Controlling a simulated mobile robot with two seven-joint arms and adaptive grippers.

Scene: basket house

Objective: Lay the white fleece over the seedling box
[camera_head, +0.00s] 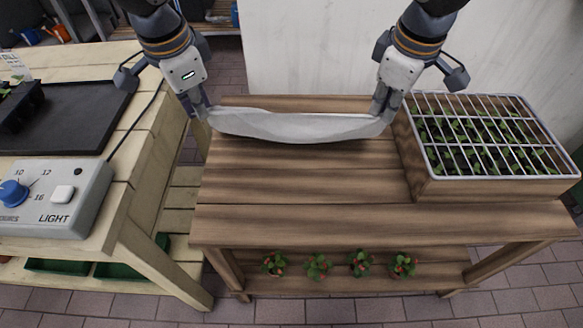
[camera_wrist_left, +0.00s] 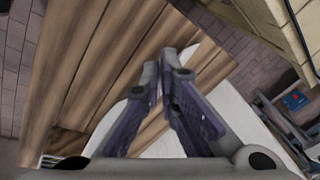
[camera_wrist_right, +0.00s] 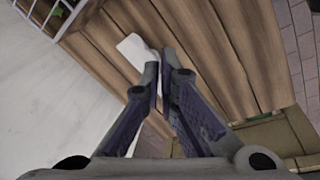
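The white fleece (camera_head: 295,126) hangs stretched between my two grippers above the back of the wooden table, sagging a little in the middle. My left gripper (camera_head: 203,112) is shut on its left end; the fleece also shows behind the fingers in the left wrist view (camera_wrist_left: 235,105). My right gripper (camera_head: 381,115) is shut on its right end, and a piece of fleece shows by the fingertips in the right wrist view (camera_wrist_right: 136,50). The seedling box (camera_head: 490,188) stands at the table's right end, with a white wire grid (camera_head: 488,135) over green seedlings. It is uncovered.
The wooden table (camera_head: 290,215) is bare left of the box. Small potted plants (camera_head: 318,266) with red dots stand on its lower shelf. A paler bench at left holds a black tray (camera_head: 75,118) and a grey LIGHT control box (camera_head: 60,200). A white wall stands behind.

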